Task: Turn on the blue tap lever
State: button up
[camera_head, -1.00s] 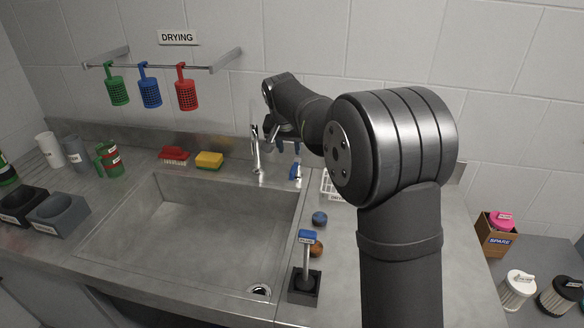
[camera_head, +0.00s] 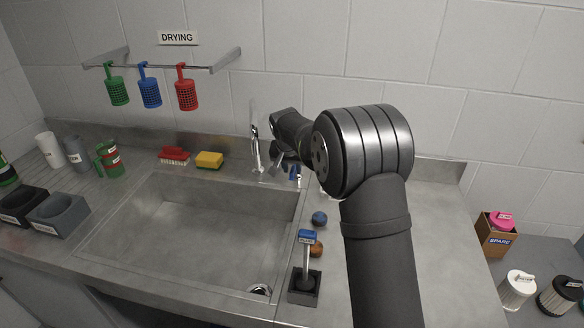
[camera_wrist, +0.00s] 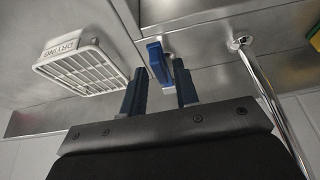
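The blue tap lever (camera_wrist: 156,58) shows in the wrist view between and just beyond the tips of my two dark blue fingers. It also shows in the head view (camera_head: 294,171), small and partly covered, right of the tap's foot. My gripper (camera_wrist: 161,70) is open, with one finger on each side of the lever; I cannot tell whether either finger touches it. In the head view my gripper (camera_head: 284,163) is low behind the sink, mostly hidden by my arm. The chrome tap (camera_head: 256,150) stands upright beside it, and its pipe shows in the wrist view (camera_wrist: 270,95).
The sink (camera_head: 190,225) lies left of my arm. A white drying rack (camera_wrist: 82,68) is near my gripper in the wrist view. A blue-topped plunger (camera_head: 306,265) stands at the front right.

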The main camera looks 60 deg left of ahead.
grip_shut()
jog(key=shift+s+a, duration=0.1)
jog(key=shift+s+a+m, duration=0.25)
jog(key=shift+m, duration=0.35)
jog(key=shift+o, duration=1.1)
grip_release()
jog(key=shift+r, duration=0.1)
jog(key=v, duration=0.7)
jog(key=shift+r, duration=0.15)
